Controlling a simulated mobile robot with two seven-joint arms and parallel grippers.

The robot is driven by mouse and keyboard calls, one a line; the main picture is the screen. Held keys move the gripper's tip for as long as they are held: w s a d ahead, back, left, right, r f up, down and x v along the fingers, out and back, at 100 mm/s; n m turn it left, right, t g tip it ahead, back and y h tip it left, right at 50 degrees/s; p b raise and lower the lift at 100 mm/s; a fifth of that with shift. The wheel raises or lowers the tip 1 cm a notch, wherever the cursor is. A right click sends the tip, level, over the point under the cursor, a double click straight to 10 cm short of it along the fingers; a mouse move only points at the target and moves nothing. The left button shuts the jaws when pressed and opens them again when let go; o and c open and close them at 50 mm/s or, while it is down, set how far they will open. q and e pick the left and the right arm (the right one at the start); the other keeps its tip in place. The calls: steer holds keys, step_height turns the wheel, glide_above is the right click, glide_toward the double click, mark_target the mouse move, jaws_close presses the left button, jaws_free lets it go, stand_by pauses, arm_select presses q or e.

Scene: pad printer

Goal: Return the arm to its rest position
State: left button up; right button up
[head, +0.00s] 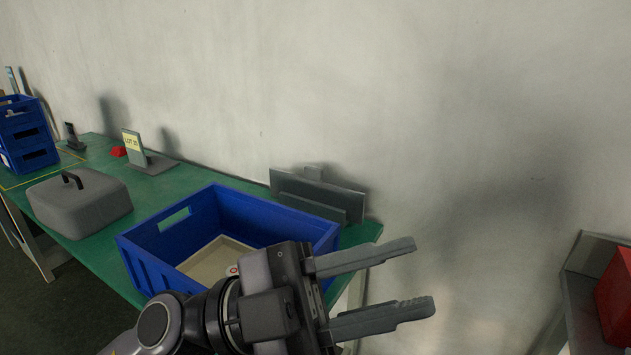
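My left gripper (392,284) shows in the head view at the lower centre, in front of the blue crate's right side. Its two grey fingers point right and stand well apart, with nothing between them. My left arm comes in from the bottom left and hides the crate's near right corner. My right gripper is not in the view.
A blue crate (147,262) with a beige bottom stands on the green table (165,191). A grey lidded case (80,205), a LOT sign (133,144), stacked blue crates (28,137) and a grey bracket (318,190) stand there too. A red object (617,300) is at far right.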

arm_select(q)
steer(key=w+a+f+n+t+y, duration=0.2)
steer(key=w+a+n+t+y, duration=0.75)
steer(key=n+t, duration=1.05)
steer(key=w+a+f+n+y, duration=0.4)
steer(key=a+f+n+y, duration=0.3)
steer(key=a+f+y, duration=0.4)
steer(key=s+a+f+n+g+y, duration=0.1)
steer(key=s+a+f+g, duration=0.15)
steer(key=f, duration=0.45)
steer(key=s+a+f+g+y, duration=0.1)
steer(key=s+a+f+g, duration=0.1)
steer(key=s+f+g, duration=0.35)
steer(key=s+a+f+m+g, duration=0.1)
steer(key=s+a+f+g, duration=0.15)
steer(key=s+f, duration=0.4)
steer(key=s+a+f+g, duration=0.1)
steer(key=s+f+g, duration=0.3)
steer(key=s+f, duration=0.25)
steer(key=w+d+f+t+h+b, duration=0.1)
steer(key=w+d+f+t+h, duration=0.1)
steer(key=w+f+t, duration=0.4)
steer(key=shift+w+d+f+m+t, duration=0.2)
steer(key=shift+d+f+m+t, duration=0.35)
steer(key=shift+f, duration=0.9)
